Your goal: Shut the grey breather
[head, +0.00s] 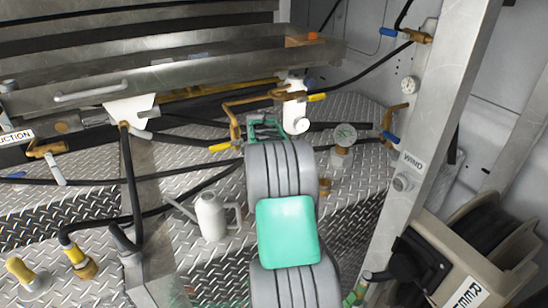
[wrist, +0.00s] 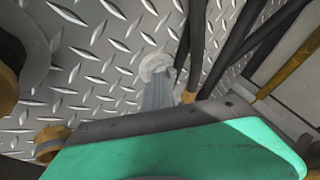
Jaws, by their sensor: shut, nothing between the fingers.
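A grey fitting with a round, cross-marked top (head: 343,135) stands on the tread-plate deck, right of my arm in the head view. It looks like the grey breather. I cannot tell whether it is open or shut. My gripper (head: 265,127) shows as thin teal bars beyond my grey arm, left of the fitting and apart from it in the picture. It is shut and empty; its fingertips are hard to make out. The wrist view shows a blurred pale round part on a grey stem (wrist: 157,75); I cannot tell if it is the breather.
A white cylinder (head: 295,105) with brass pipes and yellow-tipped levers stands behind my gripper. A watering can (head: 212,215) is left of my arm. A metal post (head: 425,130) and a hose reel (head: 485,235) bound the right. Black hoses (head: 185,175) cross the deck.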

